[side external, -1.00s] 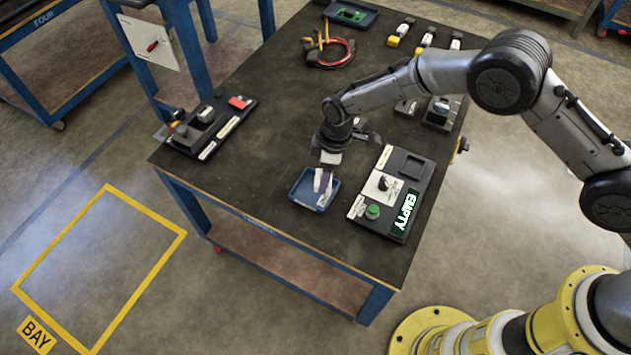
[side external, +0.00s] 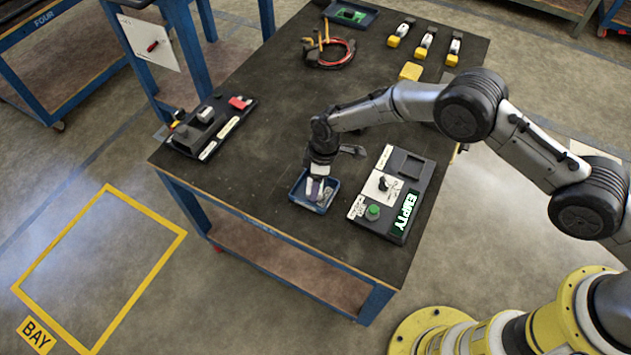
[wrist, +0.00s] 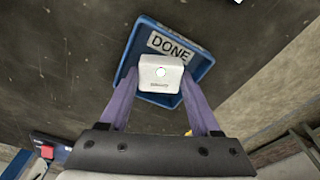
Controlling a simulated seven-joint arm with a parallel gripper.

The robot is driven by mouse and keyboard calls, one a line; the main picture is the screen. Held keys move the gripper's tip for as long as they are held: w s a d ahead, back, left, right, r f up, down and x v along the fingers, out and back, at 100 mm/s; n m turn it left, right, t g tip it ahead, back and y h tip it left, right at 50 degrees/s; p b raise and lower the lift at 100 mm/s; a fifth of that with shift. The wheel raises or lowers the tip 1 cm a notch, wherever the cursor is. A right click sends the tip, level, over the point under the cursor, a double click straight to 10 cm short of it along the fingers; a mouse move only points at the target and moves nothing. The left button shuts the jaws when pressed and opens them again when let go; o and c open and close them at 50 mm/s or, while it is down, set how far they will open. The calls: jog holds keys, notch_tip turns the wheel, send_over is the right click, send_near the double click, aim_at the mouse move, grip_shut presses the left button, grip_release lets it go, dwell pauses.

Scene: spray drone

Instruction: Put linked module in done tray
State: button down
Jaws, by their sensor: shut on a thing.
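The linked module (wrist: 160,76) is a small white block with a round light on its face and small reddish print. In the wrist view it sits between the two purple fingers of my gripper (wrist: 158,95), which is shut on it. The blue done tray (wrist: 143,33), with a DONE label, lies right behind and around the module in that view. In the side view my gripper (side external: 317,188) points down into the done tray (side external: 327,208). The module is mostly hidden there by the fingers, and I cannot tell whether it touches the tray floor.
A black console (side external: 397,200) with a green button and a lit EMPTY display stands just right of the tray. A black fixture (side external: 206,127) is at the left edge. Pliers and a red cable (side external: 330,50) lie farther back. The table between them is clear.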

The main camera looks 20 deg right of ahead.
jog(key=shift+f, duration=0.15)
jog(key=shift+c, duration=1.9)
grip_release()
notch_tip(320, 180, up, 12)
jog(key=d, duration=0.1)
jog(key=shift+s+d, duration=0.15)
jog(key=shift+s, duration=0.15)
